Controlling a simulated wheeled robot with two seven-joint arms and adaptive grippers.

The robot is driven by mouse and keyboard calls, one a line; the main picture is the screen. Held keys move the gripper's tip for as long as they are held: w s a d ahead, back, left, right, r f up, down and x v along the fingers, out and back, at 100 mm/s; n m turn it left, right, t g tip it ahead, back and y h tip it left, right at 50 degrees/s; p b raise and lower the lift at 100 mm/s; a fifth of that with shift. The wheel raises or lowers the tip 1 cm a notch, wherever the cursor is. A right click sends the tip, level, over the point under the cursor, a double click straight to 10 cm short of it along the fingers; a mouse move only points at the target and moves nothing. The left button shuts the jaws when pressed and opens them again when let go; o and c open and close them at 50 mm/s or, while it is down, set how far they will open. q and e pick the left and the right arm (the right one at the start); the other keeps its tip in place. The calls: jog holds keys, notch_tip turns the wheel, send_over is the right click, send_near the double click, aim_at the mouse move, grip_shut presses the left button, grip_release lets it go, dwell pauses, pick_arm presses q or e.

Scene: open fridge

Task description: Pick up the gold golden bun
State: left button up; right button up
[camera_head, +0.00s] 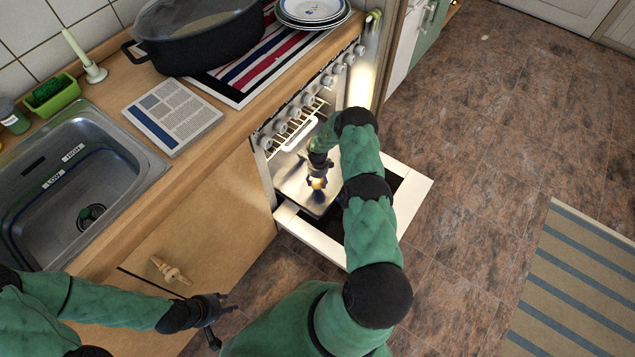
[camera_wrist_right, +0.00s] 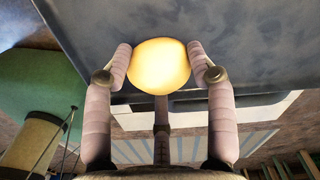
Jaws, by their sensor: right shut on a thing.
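The golden bun (camera_wrist_right: 160,65) is a round, glowing yellow thing between the two pinkish fingers of my right gripper (camera_wrist_right: 165,68) in the right wrist view. Both fingertips touch its sides. In the head view the bun (camera_head: 317,183) is small and bright at the tip of my right gripper (camera_head: 318,175), over a flat metal surface (camera_head: 298,190) in front of the oven. I cannot tell whether the bun rests on that surface. My left gripper (camera_head: 213,320) is dark and empty at the lower left, with its fingers apart.
An open drawer (camera_head: 412,205) juts out below the metal surface, around my right arm. A sink (camera_head: 140,165) is at the left.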

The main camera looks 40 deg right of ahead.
jog(key=d+r+p, duration=0.2)
jog(key=d+r, duration=0.3)
jog(key=d, duration=0.2)
jog(key=s+d+r+p, duration=0.1)
jog(key=d+r, duration=0.3)
jog(key=d, duration=0.3)
jog(key=shift+s+r+p, duration=0.25)
jog(key=shift+r+p, duration=0.1)
jog(key=shift+p, duration=0.05)
